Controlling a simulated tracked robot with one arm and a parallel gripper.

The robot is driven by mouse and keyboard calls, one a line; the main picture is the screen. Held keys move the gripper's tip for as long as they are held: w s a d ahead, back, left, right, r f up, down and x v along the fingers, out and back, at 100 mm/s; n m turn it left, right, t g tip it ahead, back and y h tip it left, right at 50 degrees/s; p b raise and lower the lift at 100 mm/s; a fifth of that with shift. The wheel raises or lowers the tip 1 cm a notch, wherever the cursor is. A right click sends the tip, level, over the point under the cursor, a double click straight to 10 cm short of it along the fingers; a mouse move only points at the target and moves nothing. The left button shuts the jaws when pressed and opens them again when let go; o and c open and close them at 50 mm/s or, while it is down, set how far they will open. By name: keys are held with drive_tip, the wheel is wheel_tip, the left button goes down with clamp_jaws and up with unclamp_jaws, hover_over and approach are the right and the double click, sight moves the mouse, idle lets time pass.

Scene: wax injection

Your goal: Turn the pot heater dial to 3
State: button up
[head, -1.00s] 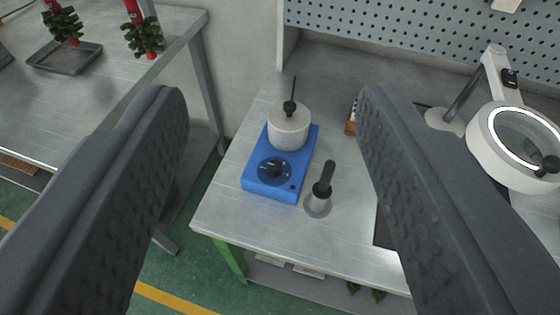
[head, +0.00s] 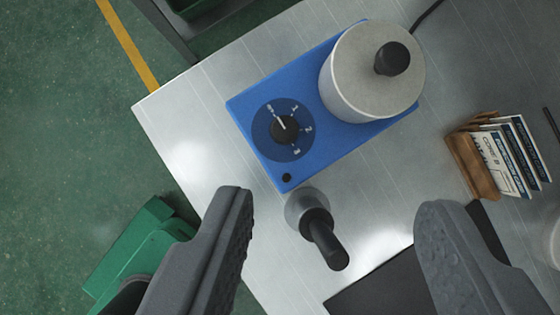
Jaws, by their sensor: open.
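The blue pot heater (head: 350,142) lies below me on the metal bench. Its black dial (head: 285,130) sits on a dark round plate marked 1, 2, 3 and what looks like "off". A pale pot with a black-knobbed lid (head: 350,75) stands on the heater's other end. My gripper (head: 335,215) is open and empty. Its fingers are in the lower part of the picture, apart from the dial.
A wooden holder with cards (head: 472,165) is at right. A dark mat (head: 375,290) lies at the bottom. The bench edge and green floor (head: 70,150) are at left.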

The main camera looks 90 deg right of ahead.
wheel_tip(320, 180, down, 5)
drive_tip(key=n+g+y+p, duration=0.1)
drive_tip(key=n+g+p, duration=0.1)
drive_tip(key=p, duration=0.5)
approach(285, 131)
drive_tip(key=shift+g, duration=0.4)
drive_tip(key=x, duration=0.8)
drive_tip(key=shift+w+a+f, duration=0.1)
drive_tip(key=shift+w+f, duration=0.2)
drive_tip(key=shift+w, duration=0.1)
